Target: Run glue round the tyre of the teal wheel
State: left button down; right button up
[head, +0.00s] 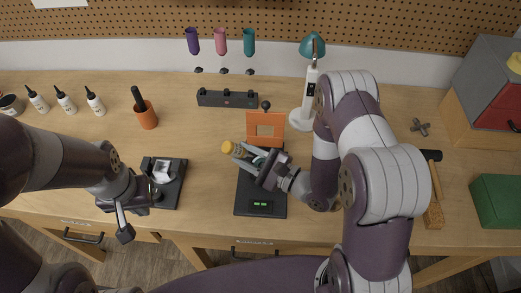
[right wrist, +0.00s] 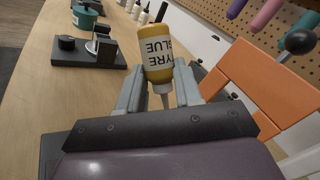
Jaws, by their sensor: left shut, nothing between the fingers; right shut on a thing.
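My right gripper (head: 240,153) is shut on a yellow glue bottle (head: 229,147), above the far end of a black base with a green display (head: 260,204). In the right wrist view the bottle (right wrist: 157,50) reads "TYRE GLUE" and its pale nozzle points down between the fingers. A teal round thing (right wrist: 84,20), perhaps the teal wheel, sits beyond a black stand in that view; I cannot make it out in the head view. My left gripper (head: 150,192) is shut and empty by the black stand (head: 172,195); its fingertips are hard to make out.
An orange frame (head: 265,126) stands just behind the black base. A white lamp (head: 308,95), a dark rack (head: 228,99), an orange cup (head: 147,118) and several white bottles (head: 95,102) stand further back. A hammer (head: 434,190) and green box (head: 497,200) lie right.

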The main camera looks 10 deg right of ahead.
jog(key=s+n+h+p, duration=0.1)
jog(key=n+h+p, duration=0.3)
jog(key=p, duration=0.1)
jog(key=s+r+n+h+p, duration=0.1)
jog(key=s+n+h+p, duration=0.1)
jog(key=n+h+p, duration=0.2)
jog(key=s+a+n+g+h+p, duration=0.1)
jog(key=n+h+p, duration=0.3)
jog(key=p, duration=0.1)
jog(key=shift+s+a+r+p, duration=0.1)
jog(key=shift+s+r+p, duration=0.1)
jog(key=shift+p, duration=0.1)
